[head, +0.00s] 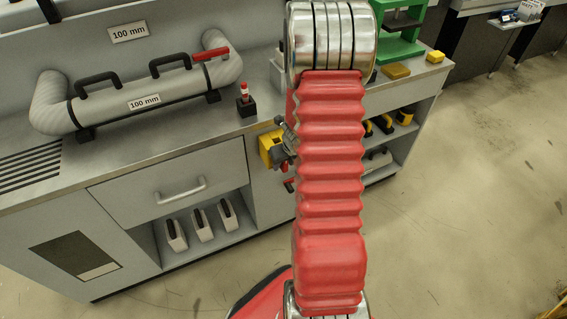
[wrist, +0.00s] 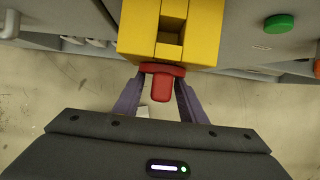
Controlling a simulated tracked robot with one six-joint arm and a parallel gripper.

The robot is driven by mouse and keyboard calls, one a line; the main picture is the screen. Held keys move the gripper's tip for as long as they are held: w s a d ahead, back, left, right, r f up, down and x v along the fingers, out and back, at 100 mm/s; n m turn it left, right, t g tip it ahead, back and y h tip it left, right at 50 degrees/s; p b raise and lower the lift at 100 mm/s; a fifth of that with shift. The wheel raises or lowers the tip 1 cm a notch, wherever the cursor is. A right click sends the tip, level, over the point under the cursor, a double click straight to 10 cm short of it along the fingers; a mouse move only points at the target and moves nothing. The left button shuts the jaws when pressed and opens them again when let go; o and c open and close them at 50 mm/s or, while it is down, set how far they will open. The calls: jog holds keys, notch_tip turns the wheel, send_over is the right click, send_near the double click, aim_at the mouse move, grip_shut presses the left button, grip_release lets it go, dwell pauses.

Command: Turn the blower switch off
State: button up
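A yellow box (head: 266,150) sits at the front of the grey bench, partly hidden by my red arm in the head view. In the wrist view the yellow box (wrist: 200,35) fills the top middle, with a dark recess in its face. A red switch handle (wrist: 161,82) sticks out of its lower edge. My gripper (wrist: 160,80) has its two purple-grey fingers apart, one on each side of the red handle. Gaps show beside the narrow part of the handle. The fingertips are close to its wide part, and contact there cannot be told.
A grey duct (head: 140,95) with black handles and a red lever (head: 211,54) lies on the bench. A red and white piece stands in a black block (head: 246,106). A green button (wrist: 279,24) is right of the yellow box. Open floor (head: 480,180) lies to the right.

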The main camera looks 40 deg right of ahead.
jog(key=shift+c, duration=0.5)
grip_shut()
jog(key=shift+a+f+n+g+h, duration=0.1)
jog(key=shift+n+g+h, duration=0.25)
jog(key=shift+h, duration=1.75)
jog(key=n+g+h, duration=0.1)
jog(key=h, duration=0.3)
jog(key=shift+a+f, duration=0.1)
jog(key=h, duration=0.2)
jog(key=n+h, duration=0.1)
jog(key=h, duration=0.1)
jog(key=shift+n+g, duration=0.25)
jog(key=shift+n+h, duration=0.6)
jog(key=shift+h, duration=1.6)
jog(key=shift+o, duration=0.5)
grip_release()
jog(key=shift+d, duration=0.2)
